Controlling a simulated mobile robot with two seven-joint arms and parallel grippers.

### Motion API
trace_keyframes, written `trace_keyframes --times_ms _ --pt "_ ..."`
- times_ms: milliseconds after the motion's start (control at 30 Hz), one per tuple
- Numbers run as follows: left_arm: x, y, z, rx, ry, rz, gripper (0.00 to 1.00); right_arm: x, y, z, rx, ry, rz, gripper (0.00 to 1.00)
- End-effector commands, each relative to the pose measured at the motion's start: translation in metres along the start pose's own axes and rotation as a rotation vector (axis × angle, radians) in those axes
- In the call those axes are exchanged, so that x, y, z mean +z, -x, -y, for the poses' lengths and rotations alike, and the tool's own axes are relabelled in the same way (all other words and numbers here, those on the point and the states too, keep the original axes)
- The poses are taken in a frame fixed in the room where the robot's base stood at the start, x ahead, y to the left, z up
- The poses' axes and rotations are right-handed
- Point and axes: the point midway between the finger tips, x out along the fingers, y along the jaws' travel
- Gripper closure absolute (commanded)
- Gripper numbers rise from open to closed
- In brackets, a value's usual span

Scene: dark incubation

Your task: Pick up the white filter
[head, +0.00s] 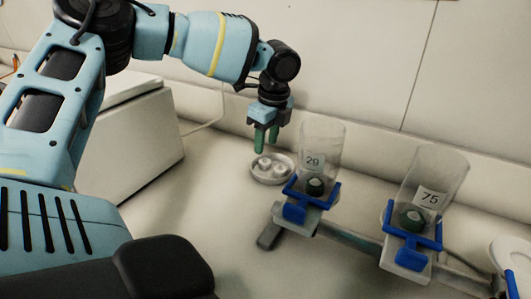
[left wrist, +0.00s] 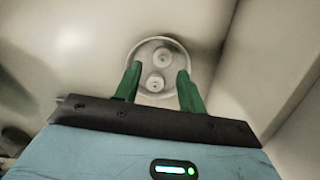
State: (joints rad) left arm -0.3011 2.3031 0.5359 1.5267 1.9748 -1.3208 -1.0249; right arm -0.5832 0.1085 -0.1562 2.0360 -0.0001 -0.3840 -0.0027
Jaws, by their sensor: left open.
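A small white dish (head: 257,178) stands on the bench and holds two round white filters (head: 265,162). In the left wrist view the dish (left wrist: 134,56) lies beyond my fingertips, with one filter (left wrist: 163,56) farther off and the other filter (left wrist: 156,83) nearer, between the fingers. My left gripper (head: 266,148) has green fingers, points down and is just above the dish, open and empty. It also shows in the left wrist view (left wrist: 158,82). Whether the fingertips touch the dish cannot be told. My right gripper is out of view.
A clear container labelled 29 (head: 322,145) stands in a blue holder right of the dish. Another labelled 75 (head: 435,180) stands farther right on the same rail. A white box-shaped unit (head: 130,140) is at the left. The wall is close behind the dish.

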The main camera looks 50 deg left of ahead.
Motion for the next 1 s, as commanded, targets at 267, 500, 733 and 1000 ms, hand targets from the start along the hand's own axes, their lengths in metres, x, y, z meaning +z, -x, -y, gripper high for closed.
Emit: trace_keyframes --times_ms 267,500,733,1000 --pt "0.0 -0.013 0.001 0.002 0.0 0.001 0.6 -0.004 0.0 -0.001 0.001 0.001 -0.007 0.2" --pt "-0.002 -0.046 0.003 0.0 0.001 0.001 0.6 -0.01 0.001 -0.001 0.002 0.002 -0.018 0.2" --pt "-0.002 -0.057 0.004 -0.002 0.001 0.001 0.6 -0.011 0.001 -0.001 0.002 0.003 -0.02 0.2" --pt "-0.002 -0.057 0.004 -0.002 0.001 0.0 0.75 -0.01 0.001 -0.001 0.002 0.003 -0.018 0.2"
